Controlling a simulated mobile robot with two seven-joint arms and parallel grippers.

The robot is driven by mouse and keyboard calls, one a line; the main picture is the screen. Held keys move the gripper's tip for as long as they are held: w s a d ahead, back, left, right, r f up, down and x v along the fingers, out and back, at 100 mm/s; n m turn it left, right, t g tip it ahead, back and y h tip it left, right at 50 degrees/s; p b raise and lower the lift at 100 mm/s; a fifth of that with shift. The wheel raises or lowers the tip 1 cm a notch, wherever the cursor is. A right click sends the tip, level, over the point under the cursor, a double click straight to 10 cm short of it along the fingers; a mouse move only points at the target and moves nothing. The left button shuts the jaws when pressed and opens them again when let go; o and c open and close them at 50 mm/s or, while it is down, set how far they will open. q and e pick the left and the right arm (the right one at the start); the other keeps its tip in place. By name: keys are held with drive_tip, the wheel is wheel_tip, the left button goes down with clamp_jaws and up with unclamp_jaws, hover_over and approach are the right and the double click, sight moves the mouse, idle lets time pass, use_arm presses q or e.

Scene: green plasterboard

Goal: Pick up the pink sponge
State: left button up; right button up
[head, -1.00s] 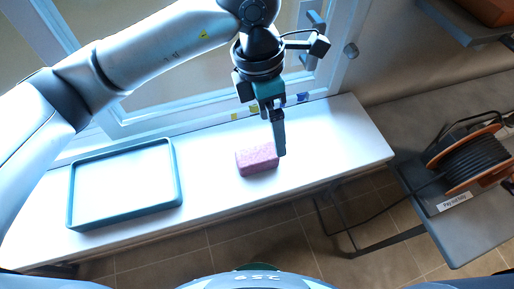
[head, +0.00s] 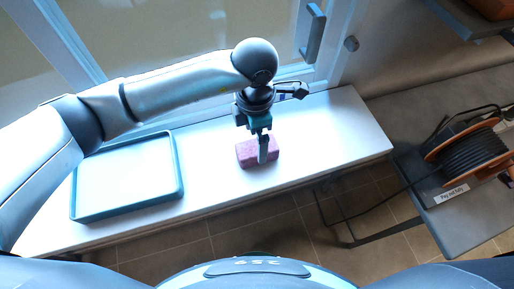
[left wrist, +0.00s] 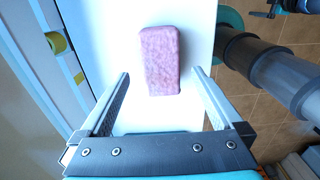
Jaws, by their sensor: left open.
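The pink sponge (head: 244,154) is a small block lying on the white bench top, right of the blue-rimmed tray. My left gripper (head: 263,160) is above it in the head view and partly covers it. In the left wrist view the sponge (left wrist: 160,60) lies beyond and between the two open fingers of the left gripper (left wrist: 162,80), with a gap on each side. The fingers hold nothing. My right gripper is not in view.
The empty tray (head: 177,165) stands on the left of the white bench (head: 330,135). A window frame (head: 320,45) runs behind it. At right, a cable reel (head: 467,158) sits on a grey table. The bench right of the sponge is clear.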

use_arm(q)
drive_tip(key=f, duration=0.4)
drive_tip(key=shift+d, duration=0.35)
drive_tip(key=shift+c, duration=0.2)
drive_tip(key=c, duration=1.4)
